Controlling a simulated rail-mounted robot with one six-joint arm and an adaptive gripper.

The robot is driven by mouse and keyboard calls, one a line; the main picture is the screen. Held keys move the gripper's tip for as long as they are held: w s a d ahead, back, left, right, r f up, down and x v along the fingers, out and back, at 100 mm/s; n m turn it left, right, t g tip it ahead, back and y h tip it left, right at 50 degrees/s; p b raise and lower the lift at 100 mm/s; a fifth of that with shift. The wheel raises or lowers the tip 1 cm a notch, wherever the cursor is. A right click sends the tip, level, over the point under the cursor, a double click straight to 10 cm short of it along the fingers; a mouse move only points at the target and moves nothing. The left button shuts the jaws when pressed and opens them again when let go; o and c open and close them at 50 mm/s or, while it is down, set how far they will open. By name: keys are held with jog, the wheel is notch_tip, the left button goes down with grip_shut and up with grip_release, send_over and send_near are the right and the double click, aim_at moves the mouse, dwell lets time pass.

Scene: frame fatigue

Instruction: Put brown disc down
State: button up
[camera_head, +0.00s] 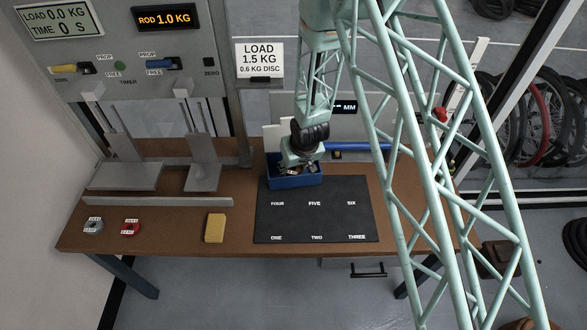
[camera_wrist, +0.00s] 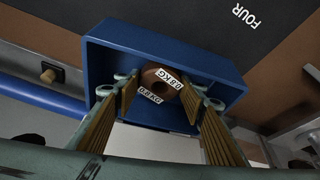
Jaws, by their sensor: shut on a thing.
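The brown disc (camera_wrist: 153,74) shows in the wrist view, with white labels that read 0.8 KG. My gripper (camera_wrist: 161,88) is shut on it, with a ribbed finger on each side. The disc is within the walls of the blue box (camera_wrist: 222,68); I cannot tell whether it touches the bottom. In the head view my gripper (camera_head: 298,168) points down into the blue box (camera_head: 296,183), and the disc is hard to make out there.
The black mat (camera_head: 315,222), marked ONE to SIX, lies in front of the box and is bare. A grey disc (camera_head: 93,226), a red disc (camera_head: 131,228) and a yellow block (camera_head: 215,228) lie to the left. A blue bar (camera_head: 345,146) is behind the box.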

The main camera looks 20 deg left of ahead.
jog(key=o, duration=0.9)
jog(key=shift+r, duration=0.15)
jog(key=shift+s+r, duration=0.1)
jog(key=shift+r, duration=0.35)
jog(key=shift+v, duration=5.5)
jog(key=shift+d, duration=0.2)
